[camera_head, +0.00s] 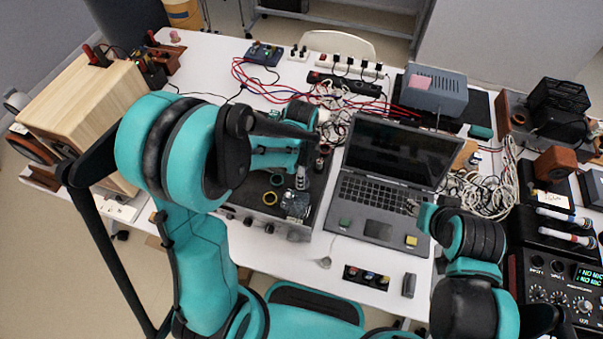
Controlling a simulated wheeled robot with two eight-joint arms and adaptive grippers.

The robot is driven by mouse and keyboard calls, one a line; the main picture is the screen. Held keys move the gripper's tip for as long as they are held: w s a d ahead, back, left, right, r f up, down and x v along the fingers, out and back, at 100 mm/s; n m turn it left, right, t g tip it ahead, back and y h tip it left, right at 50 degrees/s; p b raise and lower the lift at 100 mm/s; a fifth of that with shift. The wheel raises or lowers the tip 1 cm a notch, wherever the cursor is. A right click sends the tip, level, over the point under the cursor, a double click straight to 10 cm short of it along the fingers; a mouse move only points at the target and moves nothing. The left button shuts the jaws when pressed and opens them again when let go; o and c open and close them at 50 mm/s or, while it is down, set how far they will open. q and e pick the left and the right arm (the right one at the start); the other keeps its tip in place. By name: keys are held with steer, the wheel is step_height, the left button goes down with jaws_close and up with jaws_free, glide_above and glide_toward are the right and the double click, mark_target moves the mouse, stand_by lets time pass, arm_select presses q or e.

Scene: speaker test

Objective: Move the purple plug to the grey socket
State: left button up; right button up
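I cannot make out a purple plug for certain. A small grey block (409,285) stands near the table's front edge; I cannot tell if it is the grey socket. A black strip (351,270) with several small coloured pieces lies to its left. My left gripper (300,178) hangs over a dark equipment box (318,203), and the arm hides part of that box. My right gripper (412,207) is by the laptop's right front part, mostly hidden by its own arm. Both are too small or hidden to show whether they are open.
An open laptop (372,208) fills the table's middle, with small green and yellow blocks on it. Tangled cables (330,125), a power strip (345,84) and a grey-blue box (435,93) lie behind. A wooden speaker (85,105) stands left, electronics right. The front table strip has free room.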

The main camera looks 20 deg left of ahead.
arm_select(q)
steer(key=shift+r+p, duration=0.5)
step_height(320, 180, up, 12)
steer(key=p, duration=0.3)
steer(key=s+a+r+n+t, duration=0.2)
steer(key=s+r+n+t, duration=0.1)
steer(key=s+n, duration=0.2)
steer(key=s+a+r+n+t, duration=0.2)
steer(key=s+r+n+t, duration=0.1)
steer(key=n, duration=0.7)
steer(key=shift+s+a+n+t, duration=0.3)
steer(key=shift+s+t, duration=0.4)
steer(key=shift+s, duration=0.45)
step_height(320, 180, down, 7)
steer(key=b, duration=0.7)
steer(key=shift+f+b, duration=0.2)
steer(key=shift+b, duration=0.1)
